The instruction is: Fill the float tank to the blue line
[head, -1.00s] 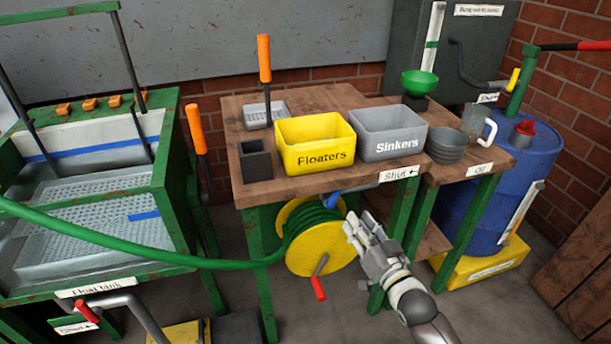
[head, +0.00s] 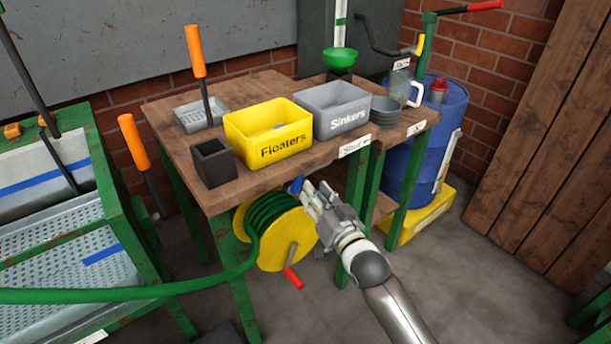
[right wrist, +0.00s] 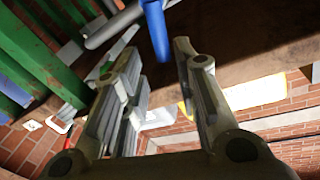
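The float tank (head: 112,198) is the green-framed box at the left of the head view, cut off by the picture edge. A blue line (head: 35,180) runs along its pale back wall, and a short blue stripe (head: 102,254) shows nearer the front. I cannot tell the water level. A green hose (head: 120,294) runs from the yellow reel (head: 294,235) toward the tank; its end is out of view. A blue lever (head: 296,185) sits under the bench edge near the "Shut" label (head: 354,146). My right gripper (head: 308,190) is open beside it; the lever (right wrist: 156,28) shows between the fingertips (right wrist: 157,48).
The wooden bench (head: 265,180) carries a yellow Floaters bin (head: 250,122), a grey Sinkers bin (head: 322,103) and a black box (head: 213,161). The reel's red-handled crank (head: 292,277) sticks out below my right gripper. A blue drum (head: 415,150) stands behind.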

